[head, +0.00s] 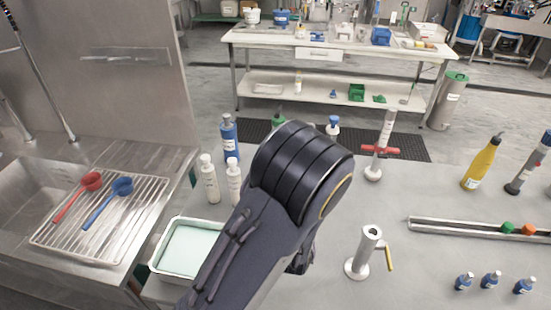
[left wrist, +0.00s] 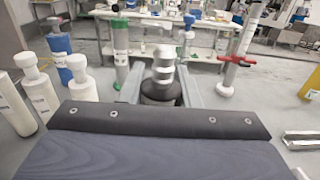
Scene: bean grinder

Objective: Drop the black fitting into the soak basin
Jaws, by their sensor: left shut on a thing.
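The fitting is between the two grey fingers, upright in that view. The basin does not show in the left wrist view. My right gripper is not in view.
Two white bottles (head: 210,180) and a blue bottle (head: 228,138) stand behind the basin. A metal stand with a yellow handle (head: 364,255) and a red-handled stand (head: 376,150) are to the right. A sink rack (head: 125,235) holds two scoops.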

